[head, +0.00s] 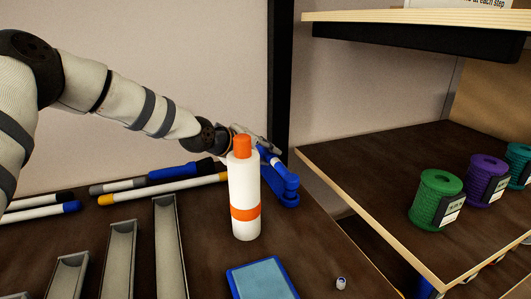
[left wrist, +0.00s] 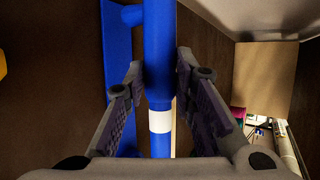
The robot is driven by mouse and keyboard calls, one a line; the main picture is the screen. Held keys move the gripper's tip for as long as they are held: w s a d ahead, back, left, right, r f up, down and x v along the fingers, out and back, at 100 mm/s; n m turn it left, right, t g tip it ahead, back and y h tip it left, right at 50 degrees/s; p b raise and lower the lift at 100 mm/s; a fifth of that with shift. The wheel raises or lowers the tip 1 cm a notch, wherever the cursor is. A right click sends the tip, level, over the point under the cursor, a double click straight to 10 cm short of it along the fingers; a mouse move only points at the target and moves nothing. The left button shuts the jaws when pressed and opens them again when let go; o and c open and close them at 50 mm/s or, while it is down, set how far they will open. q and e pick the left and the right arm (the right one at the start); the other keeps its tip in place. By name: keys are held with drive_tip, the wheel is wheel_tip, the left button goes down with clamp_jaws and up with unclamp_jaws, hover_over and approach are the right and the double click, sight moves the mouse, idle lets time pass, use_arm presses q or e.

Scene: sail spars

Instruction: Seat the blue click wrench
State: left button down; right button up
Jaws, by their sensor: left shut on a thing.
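The blue click wrench (left wrist: 159,60) shows in the left wrist view as a blue shaft with a white band, between the fingers of my left gripper (left wrist: 158,100). The gripper is shut on it near the band. A flat blue bar (left wrist: 116,60) lies just left of the shaft, with a short blue stub towards it; I cannot tell if they touch. In the head view my left gripper (head: 262,147) is behind the white bottle, which hides part of it. A blue piece (head: 284,188) shows right of the bottle, below the gripper; I cannot tell wrench from holder there. My right gripper is not in view.
The white bottle (head: 244,195) with orange cap stands in front of the gripper. Grey trays (head: 119,262) and a blue-rimmed pad (head: 262,280) lie nearer. A shelf (head: 362,178) with spools is at right.

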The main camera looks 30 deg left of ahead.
use_arm(q)
drive_tip(key=shift+f, duration=0.85)
drive_tip(key=c, duration=1.2)
unclamp_jaws()
drive_tip(key=shift+c, duration=0.2)
drive_tip(key=v, duration=0.7)
drive_tip(key=shift+s+a+r, duration=0.1)
drive_tip(key=shift+s+r, duration=0.05)
drive_tip(key=shift+s, duration=0.05)
